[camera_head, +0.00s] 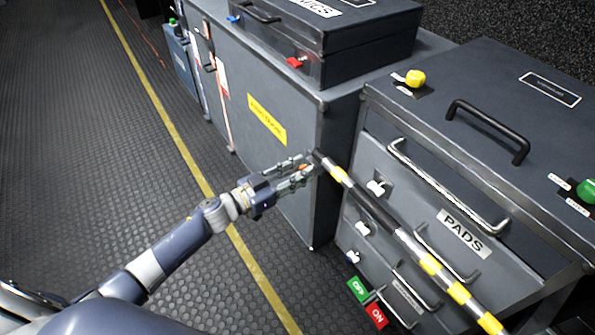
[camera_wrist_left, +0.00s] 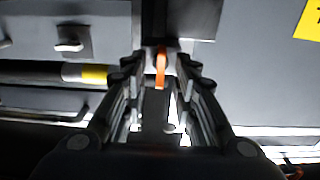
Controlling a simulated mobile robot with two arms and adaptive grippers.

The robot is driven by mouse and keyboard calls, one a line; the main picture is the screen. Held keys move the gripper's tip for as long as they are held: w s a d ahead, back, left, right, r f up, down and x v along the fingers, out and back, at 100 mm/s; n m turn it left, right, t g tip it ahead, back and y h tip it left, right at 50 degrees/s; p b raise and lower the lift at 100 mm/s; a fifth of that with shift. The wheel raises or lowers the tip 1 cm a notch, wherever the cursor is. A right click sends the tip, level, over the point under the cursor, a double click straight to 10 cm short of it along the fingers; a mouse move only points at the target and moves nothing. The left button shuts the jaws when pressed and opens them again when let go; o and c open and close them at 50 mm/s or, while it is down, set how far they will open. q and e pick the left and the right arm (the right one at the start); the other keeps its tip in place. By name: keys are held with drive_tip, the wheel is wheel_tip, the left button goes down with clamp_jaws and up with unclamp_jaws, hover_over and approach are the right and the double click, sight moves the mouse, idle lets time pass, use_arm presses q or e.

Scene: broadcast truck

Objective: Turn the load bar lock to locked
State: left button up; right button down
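The load bar (camera_head: 378,212), striped black, yellow and white, runs slantwise across the front of the drawer cabinet. Its far end lies by my left gripper's fingertips. A small orange lever (camera_wrist_left: 160,66) shows there, and I take it for the lock. My left gripper (camera_head: 308,167) reaches in from the left, with its two fingers apart. In the left wrist view the orange lever stands upright between the fingertips, with a gap visible on each side. The lock's mount is partly hidden by the fingers. My right gripper is out of view.
A grey case (camera_head: 325,45) stands on the cabinet behind. The ribbed floor at left is clear.

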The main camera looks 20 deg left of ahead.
use_arm(q)
clamp_jaws()
